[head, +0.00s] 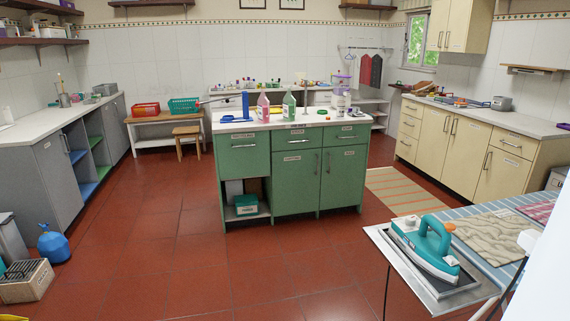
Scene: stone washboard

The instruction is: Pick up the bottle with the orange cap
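Two bottles stand upright on the white top of the green island cabinet (298,179) in the middle of the room. One is a pink bottle (263,109), the other a green bottle (289,107) just to its right. Their caps are too small for me to tell the colour, so I cannot tell which bottle has an orange cap. A blue upright item (245,105) stands left of the pink bottle. Neither of my grippers is in view.
An ironing board (472,262) with a teal iron (425,247) stands at front right. Counters line the left (65,117) and right (490,116) walls. The red tiled floor before the island is clear.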

